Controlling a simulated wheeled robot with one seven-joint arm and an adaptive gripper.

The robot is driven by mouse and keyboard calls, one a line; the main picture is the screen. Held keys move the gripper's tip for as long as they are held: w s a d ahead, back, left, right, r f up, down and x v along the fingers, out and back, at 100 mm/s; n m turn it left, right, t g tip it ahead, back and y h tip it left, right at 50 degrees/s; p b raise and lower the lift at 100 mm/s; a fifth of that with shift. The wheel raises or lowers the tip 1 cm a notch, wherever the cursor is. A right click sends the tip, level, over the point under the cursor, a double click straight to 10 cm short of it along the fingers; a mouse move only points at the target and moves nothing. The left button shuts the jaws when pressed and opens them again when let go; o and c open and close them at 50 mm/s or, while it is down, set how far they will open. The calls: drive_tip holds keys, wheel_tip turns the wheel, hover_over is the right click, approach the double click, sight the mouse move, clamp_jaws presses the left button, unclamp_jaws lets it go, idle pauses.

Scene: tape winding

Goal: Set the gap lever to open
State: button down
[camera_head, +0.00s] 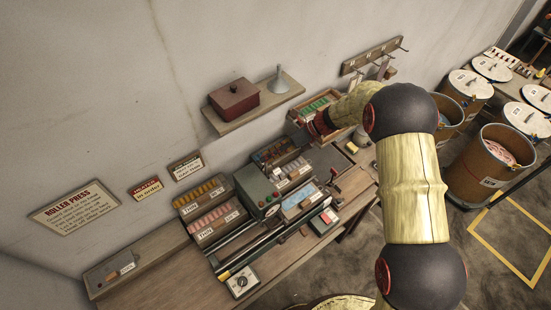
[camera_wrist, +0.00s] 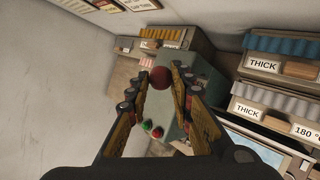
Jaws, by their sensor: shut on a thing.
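A dark red ball knob (camera_wrist: 160,78) sits between the fingertips of my gripper (camera_wrist: 161,73) in the wrist view, and the fingers are shut on it. It looks like the knob of the gap lever; its shaft is hidden, and I cannot tell the lever's setting. The grey-green press housing (camera_wrist: 196,88) lies behind it, with a green button (camera_wrist: 146,126) and a red button (camera_wrist: 157,134). In the head view the press housing (camera_head: 256,187) stands on the bench. My gripper (camera_head: 318,128) shows small there beyond it, and the lever cannot be made out.
The wooden bench (camera_head: 160,285) runs along the wall. Trays of rolls (camera_head: 208,220) stand left of the press. Drums (camera_head: 488,165) stand at the right, with open floor in front.

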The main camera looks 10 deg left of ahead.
drive_tip(key=shift+w+a+f, duration=0.15)
drive_tip(key=shift+a+f, duration=0.05)
drive_tip(key=shift+a, duration=0.25)
drive_tip(key=shift+w+a+f, duration=0.15)
drive_tip(key=shift+a+f, duration=0.05)
drive_tip(key=shift+a, duration=0.2)
drive_tip(key=shift+w+a, duration=0.1)
drive_tip(key=shift+w, duration=0.05)
drive_tip(key=shift+w+a+r, duration=0.1)
drive_tip(key=shift+w+r, duration=0.05)
drive_tip(key=shift+r, duration=0.05)
drive_tip(key=c, duration=2)
unclamp_jaws()
drive_tip(key=shift+a, duration=0.1)
drive_tip(key=shift+o, duration=1.4)
drive_tip(key=shift+w+a+f, duration=0.1)
drive_tip(key=shift+a+f, duration=0.1)
drive_tip(key=shift+a, duration=0.3)
drive_tip(key=shift+o, duration=0.7)
drive_tip(key=shift+d+r, duration=0.2)
drive_tip(key=shift+d, duration=0.25)
drive_tip(key=shift+a, duration=0.1)
drive_tip(key=shift+w, duration=0.15)
drive_tip(key=v, duration=1.2)
